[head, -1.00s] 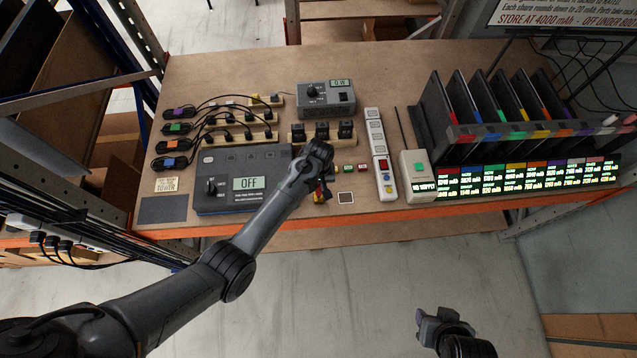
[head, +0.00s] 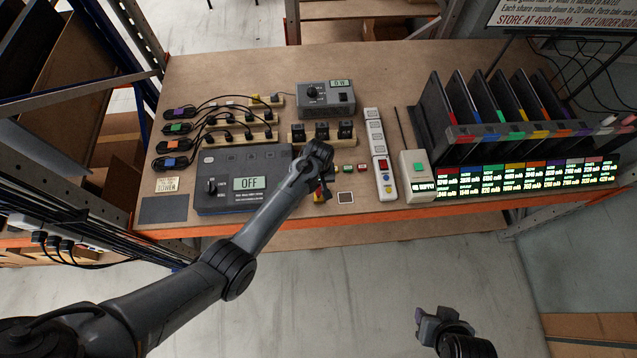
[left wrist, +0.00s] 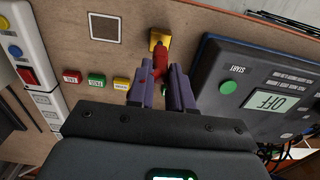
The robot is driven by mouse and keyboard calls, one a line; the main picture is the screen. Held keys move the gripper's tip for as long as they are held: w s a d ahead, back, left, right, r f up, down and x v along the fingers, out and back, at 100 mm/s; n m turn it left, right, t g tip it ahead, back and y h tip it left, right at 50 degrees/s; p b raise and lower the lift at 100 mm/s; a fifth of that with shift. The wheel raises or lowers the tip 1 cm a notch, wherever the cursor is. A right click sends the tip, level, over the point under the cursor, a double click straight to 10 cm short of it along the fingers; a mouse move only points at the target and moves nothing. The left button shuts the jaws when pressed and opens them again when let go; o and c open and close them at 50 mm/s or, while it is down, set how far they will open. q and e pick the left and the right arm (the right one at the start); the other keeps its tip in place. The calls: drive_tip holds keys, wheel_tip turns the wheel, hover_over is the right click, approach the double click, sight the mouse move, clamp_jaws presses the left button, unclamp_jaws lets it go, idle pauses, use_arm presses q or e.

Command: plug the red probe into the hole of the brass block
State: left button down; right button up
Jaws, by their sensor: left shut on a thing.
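My left gripper (left wrist: 162,92) is shut on the red probe (left wrist: 160,60), which sits between its purple fingers in the left wrist view. The small yellow brass block (left wrist: 158,38) is just beyond the fingertips, by the bench's front edge. The probe's far end overlaps the block in that view; whether it is in the hole or only in front of it I cannot tell, and the hole is hidden. In the head view the block (head: 319,197) shows partly below my left wrist. My right gripper (head: 436,323) is off the bench at the lower right, apart from everything; its jaw gap is unclear.
A grey meter reading OFF (head: 243,196) lies close left of the block. Red, green and yellow buttons (left wrist: 97,80) and a white-bordered square (left wrist: 104,27) are near it. A white power strip (head: 384,172) stands farther right. Bare bench shows around the block.

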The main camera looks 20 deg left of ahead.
use_arm(q)
drive_tip(key=shift+f, duration=0.15)
idle(0.6)
drive_tip(key=shift+f+b, duration=0.9)
drive_tip(key=shift+f, duration=0.4)
drive_tip(key=c, duration=0.9)
unclamp_jaws()
drive_tip(key=shift+c, duration=0.2)
drive_tip(key=shift+r, duration=0.1)
wheel_tip(320, 180, up, 11)
drive_tip(key=shift+f, duration=0.1)
